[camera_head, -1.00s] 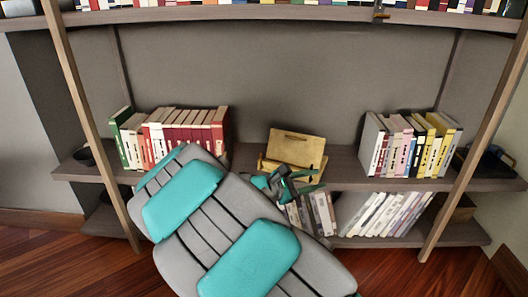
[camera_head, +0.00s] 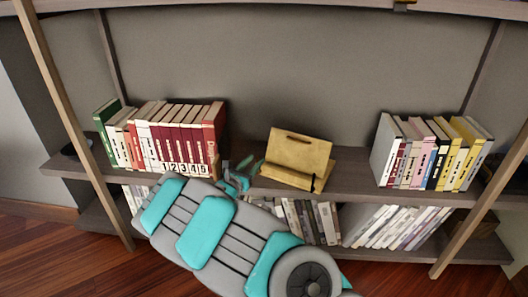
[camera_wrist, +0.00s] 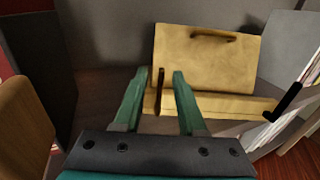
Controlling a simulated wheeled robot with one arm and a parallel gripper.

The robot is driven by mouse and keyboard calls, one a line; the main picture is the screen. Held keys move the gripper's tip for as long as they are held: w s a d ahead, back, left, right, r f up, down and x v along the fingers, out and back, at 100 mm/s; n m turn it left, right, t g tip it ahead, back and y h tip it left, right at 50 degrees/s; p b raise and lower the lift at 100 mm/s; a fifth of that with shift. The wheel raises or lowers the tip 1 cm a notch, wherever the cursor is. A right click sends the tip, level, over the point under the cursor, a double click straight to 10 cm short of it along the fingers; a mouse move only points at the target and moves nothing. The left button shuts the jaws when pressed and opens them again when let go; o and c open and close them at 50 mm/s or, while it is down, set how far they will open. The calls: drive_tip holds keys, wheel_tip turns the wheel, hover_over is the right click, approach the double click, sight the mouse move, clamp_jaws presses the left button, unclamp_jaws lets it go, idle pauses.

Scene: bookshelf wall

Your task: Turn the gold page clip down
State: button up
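A gold book stand (camera_head: 299,155) stands on the middle shelf, its back panel tilted. It fills the upper middle of the wrist view (camera_wrist: 205,65). A thin brown-gold page clip (camera_wrist: 160,90) stands upright at the stand's left front. A black clip (camera_wrist: 286,104) leans outward at its right front; it also shows in the head view (camera_head: 314,184). My gripper (camera_wrist: 160,73) is open, with one finger on each side of the brown-gold clip and small gaps visible. In the head view my gripper (camera_head: 247,168) is at the stand's left; the brown-gold clip cannot be made out there.
Red and white books (camera_head: 170,137) stand left of the stand, and mixed books (camera_head: 430,152) stand right of it. More books (camera_head: 395,227) lean on the shelf below. The shelf surface (camera_head: 350,165) right of the stand is clear. A wooden block (camera_wrist: 22,125) is near the wrist view's left edge.

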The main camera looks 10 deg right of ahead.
drive_tip(key=shift+x, duration=2.75)
drive_tip(key=shift+c, duration=0.2)
clamp_jaws()
